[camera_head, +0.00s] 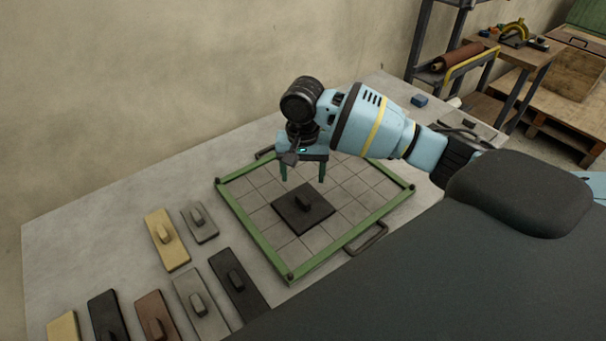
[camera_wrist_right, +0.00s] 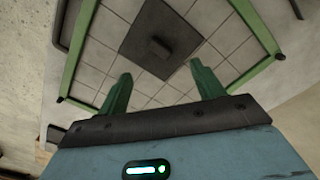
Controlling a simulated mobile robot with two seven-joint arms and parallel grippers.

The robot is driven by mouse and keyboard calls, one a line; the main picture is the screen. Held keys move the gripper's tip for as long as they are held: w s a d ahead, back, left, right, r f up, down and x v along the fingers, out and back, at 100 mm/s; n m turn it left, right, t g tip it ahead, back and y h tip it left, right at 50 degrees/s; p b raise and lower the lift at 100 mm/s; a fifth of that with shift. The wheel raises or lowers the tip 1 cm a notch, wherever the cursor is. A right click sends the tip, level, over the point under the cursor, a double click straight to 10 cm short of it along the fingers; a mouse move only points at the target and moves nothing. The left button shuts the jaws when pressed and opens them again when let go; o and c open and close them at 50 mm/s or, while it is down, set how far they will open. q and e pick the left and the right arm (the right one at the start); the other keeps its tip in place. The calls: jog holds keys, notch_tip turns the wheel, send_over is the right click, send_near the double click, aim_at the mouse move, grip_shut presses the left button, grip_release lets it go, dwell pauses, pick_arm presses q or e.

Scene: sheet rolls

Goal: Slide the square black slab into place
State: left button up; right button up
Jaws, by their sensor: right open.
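The square black slab (camera_head: 295,213) lies flat on the gridded floor of the green-framed tray (camera_head: 247,230), with a small raised grip block on top. It also shows in the right wrist view (camera_wrist_right: 140,42), near the top middle. My right gripper (camera_head: 303,181) is open and empty above the tray, just behind the slab in the head view. Its green fingers (camera_wrist_right: 160,90) are spread apart, and the slab lies beyond their tips. No contact between the fingers and the slab shows. My left gripper is not in view.
Left of the tray lie several blocks with grips: a tan one (camera_head: 158,252), a small grey one (camera_head: 208,232), a long black one (camera_head: 254,300) and a brown one (camera_head: 150,308). A small blue block (camera_head: 419,100) lies at the far right. The other tray cells are empty.

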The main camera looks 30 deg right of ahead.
aim_at(303, 199)
jog(key=m, duration=0.6)
jog(key=shift+f, duration=0.4)
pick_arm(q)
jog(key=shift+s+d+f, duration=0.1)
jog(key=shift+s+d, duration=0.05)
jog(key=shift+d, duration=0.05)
pick_arm(e)
jog(key=m, duration=0.4)
jog(key=shift+f, duration=0.2)
notch_tip(303, 199, down, 6)
jog(key=shift+b, duration=0.5)
jog(key=shift+f, duration=0.85)
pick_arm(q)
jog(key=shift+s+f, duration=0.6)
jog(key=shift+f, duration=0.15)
pick_arm(e)
jog(key=shift+c, duration=0.5)
jog(key=c, duration=1.2)
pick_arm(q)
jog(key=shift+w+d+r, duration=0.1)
